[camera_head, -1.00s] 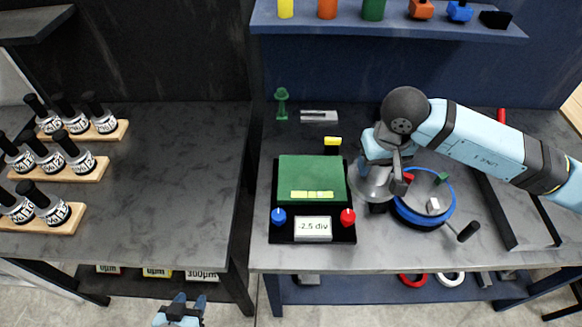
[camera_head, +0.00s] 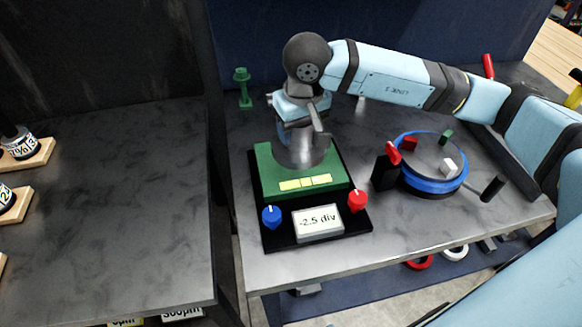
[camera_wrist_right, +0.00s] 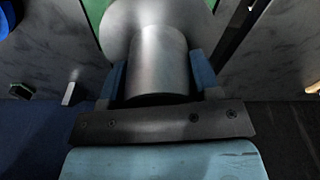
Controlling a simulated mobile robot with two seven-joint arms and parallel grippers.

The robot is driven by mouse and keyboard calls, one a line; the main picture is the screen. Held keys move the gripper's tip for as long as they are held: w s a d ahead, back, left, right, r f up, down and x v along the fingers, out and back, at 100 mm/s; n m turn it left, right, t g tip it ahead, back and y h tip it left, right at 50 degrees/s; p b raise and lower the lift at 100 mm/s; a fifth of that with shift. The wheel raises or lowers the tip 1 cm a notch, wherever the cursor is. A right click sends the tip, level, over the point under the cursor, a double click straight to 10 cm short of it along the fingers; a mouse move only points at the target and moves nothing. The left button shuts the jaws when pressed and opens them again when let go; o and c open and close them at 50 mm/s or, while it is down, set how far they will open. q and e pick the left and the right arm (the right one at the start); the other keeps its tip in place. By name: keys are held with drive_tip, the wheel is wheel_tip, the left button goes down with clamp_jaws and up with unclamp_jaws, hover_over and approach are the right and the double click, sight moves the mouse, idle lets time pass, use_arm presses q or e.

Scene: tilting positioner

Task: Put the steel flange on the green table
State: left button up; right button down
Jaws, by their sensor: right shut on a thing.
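The steel flange (camera_head: 304,158) is a grey metal disc with a cylindrical neck. In the head view it is over the green table (camera_head: 264,178), disc down; I cannot tell whether it touches the surface. My right gripper (camera_head: 300,132) is above the green table and shut on the flange's neck. In the right wrist view the flange (camera_wrist_right: 160,62) sits between the two blue fingers of my right gripper (camera_wrist_right: 160,80), with green behind its disc. The green table stands on a black base with a blue knob (camera_head: 271,216), a red knob (camera_head: 358,200) and a "-2.5 div" display (camera_head: 318,222). My left gripper is not in view.
A blue-rimmed round fixture (camera_head: 432,163) with red, green and white blocks stands to the right. A green stand (camera_head: 242,88) is at the back left. Bottles on wooden racks (camera_head: 30,155) stand on the left bench, whose middle is clear.

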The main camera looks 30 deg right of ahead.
drive_tip(key=w+d+r+m+p, duration=0.1)
drive_tip(key=w+r+p, duration=0.2)
drive_tip(key=r, duration=0.3)
drive_tip(key=w+d+r+m+p, duration=0.2)
drive_tip(key=r+p, duration=0.1)
drive_tip(key=r, duration=0.3)
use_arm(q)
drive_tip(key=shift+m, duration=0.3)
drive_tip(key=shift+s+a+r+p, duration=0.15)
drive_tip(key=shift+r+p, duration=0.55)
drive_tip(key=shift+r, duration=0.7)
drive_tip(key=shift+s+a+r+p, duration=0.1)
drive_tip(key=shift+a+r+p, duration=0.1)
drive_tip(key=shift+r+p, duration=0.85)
use_arm(e)
drive_tip(key=shift+w+a+f+b, duration=0.1)
drive_tip(key=shift+f+b, duration=0.1)
drive_tip(key=shift+f, duration=4.8)
drive_tip(key=shift+w+a+f+b, duration=0.1)
drive_tip(key=shift+f+b, duration=0.05)
drive_tip(key=shift+f, duration=4.8)
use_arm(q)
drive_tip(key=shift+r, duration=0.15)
use_arm(e)
drive_tip(key=shift+f, duration=0.15)
